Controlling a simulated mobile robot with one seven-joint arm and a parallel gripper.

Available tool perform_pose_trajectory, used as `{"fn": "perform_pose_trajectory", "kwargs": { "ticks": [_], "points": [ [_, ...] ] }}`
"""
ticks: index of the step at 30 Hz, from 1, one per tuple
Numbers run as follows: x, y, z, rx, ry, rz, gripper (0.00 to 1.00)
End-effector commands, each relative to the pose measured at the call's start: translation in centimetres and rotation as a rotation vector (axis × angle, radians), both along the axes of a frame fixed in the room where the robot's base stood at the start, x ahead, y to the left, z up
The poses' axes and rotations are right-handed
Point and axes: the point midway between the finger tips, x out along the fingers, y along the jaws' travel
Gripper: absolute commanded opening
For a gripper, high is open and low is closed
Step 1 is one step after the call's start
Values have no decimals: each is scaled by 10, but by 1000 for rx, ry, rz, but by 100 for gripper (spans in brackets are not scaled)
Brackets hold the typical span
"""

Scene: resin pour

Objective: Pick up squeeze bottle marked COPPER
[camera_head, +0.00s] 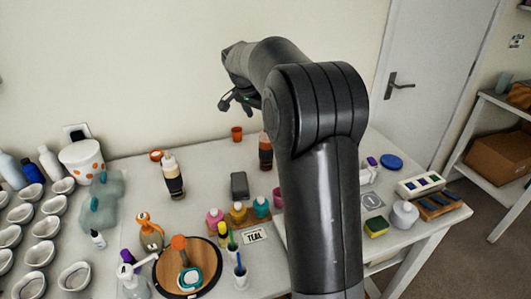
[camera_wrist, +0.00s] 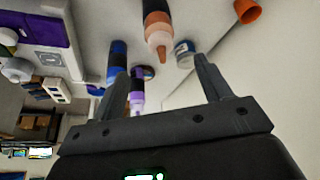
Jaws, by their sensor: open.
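My gripper (camera_wrist: 163,85) is open and empty, its two fingers spread apart in the wrist view. In the head view my gripper (camera_head: 236,101) hangs above the back of the table near the wall. No COPPER marking is legible in either view.
An orange cup (camera_head: 237,134) stands by the wall. A dark-banded bottle (camera_head: 173,178) stands left. A grey block (camera_head: 240,185) sits in front.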

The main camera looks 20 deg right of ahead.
Motion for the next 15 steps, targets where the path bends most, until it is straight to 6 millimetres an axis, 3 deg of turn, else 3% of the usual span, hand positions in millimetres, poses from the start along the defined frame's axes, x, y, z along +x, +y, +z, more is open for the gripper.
{"fn": "perform_pose_trajectory", "kwargs": {
  "ticks": [7,15],
  "points": [
    [8,-12,-36,1,4,-3,71],
    [12,-17,-54,1,3,-1,71]
  ]
}}
